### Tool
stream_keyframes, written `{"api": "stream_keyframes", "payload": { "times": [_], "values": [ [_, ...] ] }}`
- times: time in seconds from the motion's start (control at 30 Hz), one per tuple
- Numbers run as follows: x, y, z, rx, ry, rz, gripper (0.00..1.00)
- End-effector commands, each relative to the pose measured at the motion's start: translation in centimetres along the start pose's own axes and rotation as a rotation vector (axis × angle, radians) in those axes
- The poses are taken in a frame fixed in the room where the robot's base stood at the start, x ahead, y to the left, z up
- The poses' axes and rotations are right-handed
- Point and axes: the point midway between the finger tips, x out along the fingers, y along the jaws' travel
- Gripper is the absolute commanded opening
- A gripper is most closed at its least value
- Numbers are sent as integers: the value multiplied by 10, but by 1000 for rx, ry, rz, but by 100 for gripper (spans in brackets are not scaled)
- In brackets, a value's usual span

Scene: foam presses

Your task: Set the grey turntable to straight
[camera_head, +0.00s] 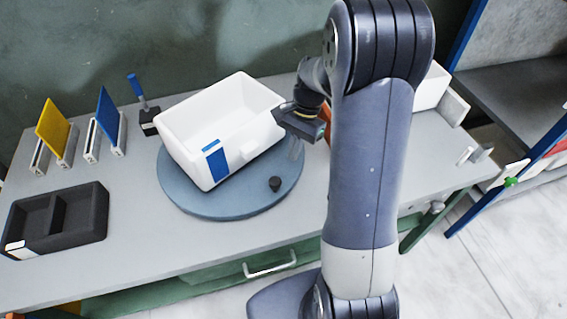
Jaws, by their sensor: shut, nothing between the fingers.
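The round grey-blue turntable (235,207) lies on the bench in the head view. A white open box (196,117) with a blue patch on its near side stands on it, turned at an angle to the bench edges. A small black knob (275,184) stands near the turntable's front right rim. My gripper (295,150) is shut and empty at the turntable's right side, close to the white box's right end. I cannot tell whether it touches the box or turntable. My arm hides the bench just to the right.
A black two-part tray (80,217) sits at the left front. Yellow (54,131) and blue (107,115) panels stand in holders behind it. A blue-handled tool (138,86) stands behind the turntable. Another white box (432,88) is partly hidden behind my arm.

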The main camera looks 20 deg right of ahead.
Motion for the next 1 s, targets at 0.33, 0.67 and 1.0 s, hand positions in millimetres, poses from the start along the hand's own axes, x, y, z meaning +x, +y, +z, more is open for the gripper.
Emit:
{"api": "stream_keyframes", "payload": {
  "times": [0.33,0.67,1.0],
  "values": [
    [31,0,32,-3,0,1,0],
    [34,0,36,0,2,0,0],
    [41,0,60,104,1,-37,0]
  ]
}}
